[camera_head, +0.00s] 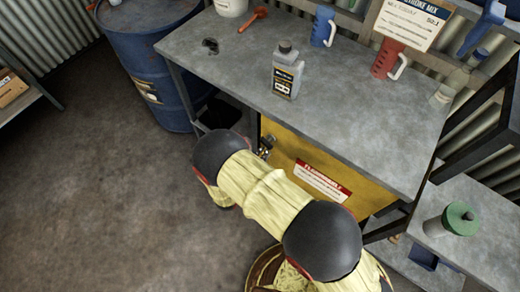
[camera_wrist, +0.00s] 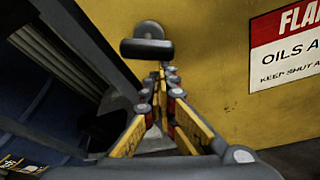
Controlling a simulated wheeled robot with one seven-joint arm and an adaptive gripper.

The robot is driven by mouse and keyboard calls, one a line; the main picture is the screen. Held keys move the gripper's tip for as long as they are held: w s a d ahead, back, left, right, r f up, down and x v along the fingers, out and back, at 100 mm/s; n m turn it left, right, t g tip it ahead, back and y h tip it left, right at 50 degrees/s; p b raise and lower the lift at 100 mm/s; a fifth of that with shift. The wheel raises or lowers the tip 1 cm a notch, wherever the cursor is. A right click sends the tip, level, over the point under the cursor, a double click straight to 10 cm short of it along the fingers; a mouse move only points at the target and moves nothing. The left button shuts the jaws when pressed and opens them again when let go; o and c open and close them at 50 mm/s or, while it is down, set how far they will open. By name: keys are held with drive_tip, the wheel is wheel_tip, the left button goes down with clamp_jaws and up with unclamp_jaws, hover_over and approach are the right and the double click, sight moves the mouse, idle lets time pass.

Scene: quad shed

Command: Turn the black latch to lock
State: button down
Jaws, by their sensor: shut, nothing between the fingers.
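The black latch (camera_wrist: 147,48) shows in the wrist view on the yellow cabinet door (camera_wrist: 215,95), near its left edge. It has a rounded knob above and a bar lying crosswise in the picture. My gripper (camera_wrist: 162,76) is shut and empty, its fingertips just below the bar in the picture. I cannot tell whether they touch it. In the head view the yellow cabinet (camera_head: 375,196) stands under the bench, with my arm reaching to its door's left side. The latch cannot be made out clearly there.
A red and white warning label (camera_wrist: 291,45) is on the door, right of the latch. The grey bench top (camera_head: 225,55) overhangs the cabinet and carries a grey bottle (camera_head: 286,72). A blue drum (camera_head: 150,62) stands left of the bench. The floor at left is clear.

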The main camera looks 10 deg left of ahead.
drive_tip(key=n, duration=0.1)
drive_tip(key=d+n+h, duration=0.1)
drive_tip(key=shift+s+r+n+g+p, duration=0.15)
drive_tip(key=shift+s+n+g+p, duration=0.15)
drive_tip(key=shift+g+p, duration=0.1)
drive_tip(key=shift+d, duration=0.1)
idle(0.9)
wheel_tip(320, 180, down, 5)
drive_tip(key=b, duration=0.4)
drive_tip(key=r+p+v, duration=0.1)
drive_tip(key=p+v, duration=0.2)
drive_tip(key=v, duration=0.7)
